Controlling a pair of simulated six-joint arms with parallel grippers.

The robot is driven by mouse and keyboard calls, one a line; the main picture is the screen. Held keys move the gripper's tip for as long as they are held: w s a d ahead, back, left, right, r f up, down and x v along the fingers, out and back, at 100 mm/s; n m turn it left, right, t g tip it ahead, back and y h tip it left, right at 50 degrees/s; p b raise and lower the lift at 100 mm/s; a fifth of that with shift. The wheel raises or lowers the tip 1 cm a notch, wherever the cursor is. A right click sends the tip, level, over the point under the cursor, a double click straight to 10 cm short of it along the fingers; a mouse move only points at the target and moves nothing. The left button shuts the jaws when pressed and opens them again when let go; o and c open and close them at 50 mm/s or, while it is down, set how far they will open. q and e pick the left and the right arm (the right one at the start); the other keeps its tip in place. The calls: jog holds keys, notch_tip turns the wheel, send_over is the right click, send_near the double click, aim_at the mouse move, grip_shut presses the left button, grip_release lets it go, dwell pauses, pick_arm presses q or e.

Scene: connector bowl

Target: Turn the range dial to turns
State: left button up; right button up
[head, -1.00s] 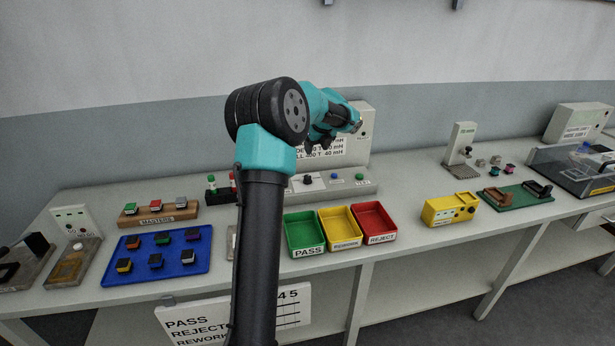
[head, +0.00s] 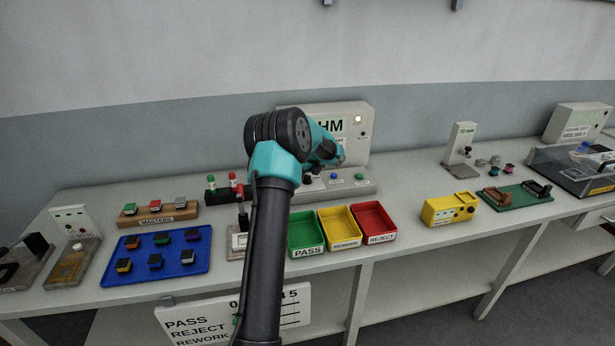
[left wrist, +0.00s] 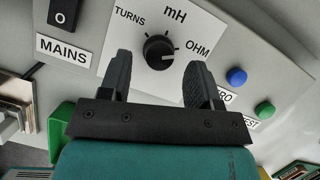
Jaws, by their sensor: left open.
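The range dial (left wrist: 158,48) is a round black knob on a white plate in the left wrist view. Labels TURNS, mH and OHM run around it, and its white pointer mark faces up toward mH. My left gripper (left wrist: 158,64) is open, with one finger on each side of the dial; I cannot tell whether they touch it. In the head view my left gripper (head: 318,170) is low over the console and hides the dial. My right gripper is not in view.
A MAINS switch (left wrist: 62,15) is left of the dial; a blue button (left wrist: 236,76) and a green button (left wrist: 265,110) are right. A display box (head: 358,145) stands behind. Green (head: 293,217), yellow (head: 324,210) and red (head: 357,205) trays lie in front.

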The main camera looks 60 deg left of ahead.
pick_arm(q)
jog(key=shift+x, duration=1.1)
jog(key=c, duration=0.9)
